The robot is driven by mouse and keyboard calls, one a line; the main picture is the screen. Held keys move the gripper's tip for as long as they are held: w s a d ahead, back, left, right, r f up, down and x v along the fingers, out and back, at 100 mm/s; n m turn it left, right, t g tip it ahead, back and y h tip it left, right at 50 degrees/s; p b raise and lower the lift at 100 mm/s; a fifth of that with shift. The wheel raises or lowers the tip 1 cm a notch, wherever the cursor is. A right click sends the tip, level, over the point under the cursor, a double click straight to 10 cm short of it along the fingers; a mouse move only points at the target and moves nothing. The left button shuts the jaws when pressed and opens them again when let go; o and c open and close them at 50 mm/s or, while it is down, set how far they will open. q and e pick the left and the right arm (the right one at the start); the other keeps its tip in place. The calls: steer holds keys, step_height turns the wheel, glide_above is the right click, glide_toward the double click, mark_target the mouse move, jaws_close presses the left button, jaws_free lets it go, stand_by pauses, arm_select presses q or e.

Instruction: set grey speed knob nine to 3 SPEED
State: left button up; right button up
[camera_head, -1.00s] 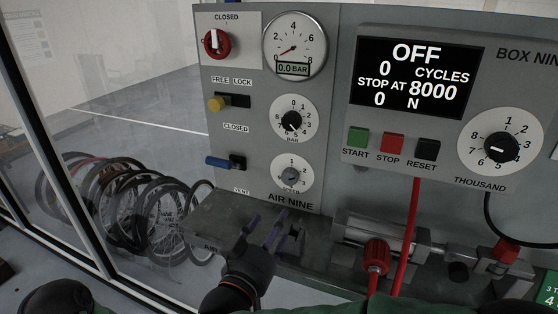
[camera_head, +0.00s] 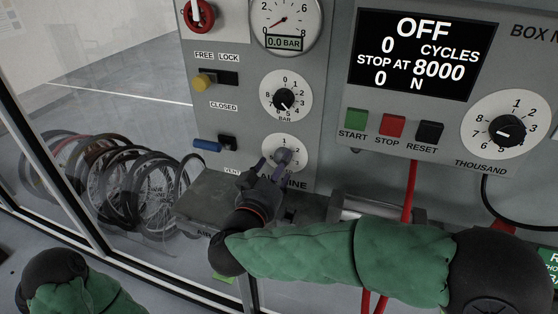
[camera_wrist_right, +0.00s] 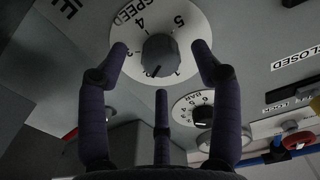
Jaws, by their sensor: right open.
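The grey speed knob (camera_head: 284,155) sits on a white dial below the bar dial on the AIR NINE panel, partly covered by my right gripper (camera_head: 272,164). In the right wrist view the knob (camera_wrist_right: 161,54) faces me, with 4 and 5 and the word SPEED on its dial. A dark mark shows at the knob's lower edge; which number it marks is unclear. My right gripper (camera_wrist_right: 159,48) is open, its two upper fingers on either side of the knob and a third finger below. Contact with the knob is not clear. My left gripper is out of view.
The black bar knob (camera_head: 284,99) is just above. A blue lever (camera_head: 207,145) and a yellow-tipped lever (camera_head: 203,82) stick out to the left. A metal shelf (camera_head: 197,208) lies below. START, STOP (camera_head: 392,126) and RESET buttons are to the right.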

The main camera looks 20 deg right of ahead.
steer(key=shift+x, duration=0.95)
steer(key=shift+s, duration=0.1)
steer(key=c, duration=1.1)
steer(key=shift+c, duration=0.2)
steer(key=shift+f, duration=0.1)
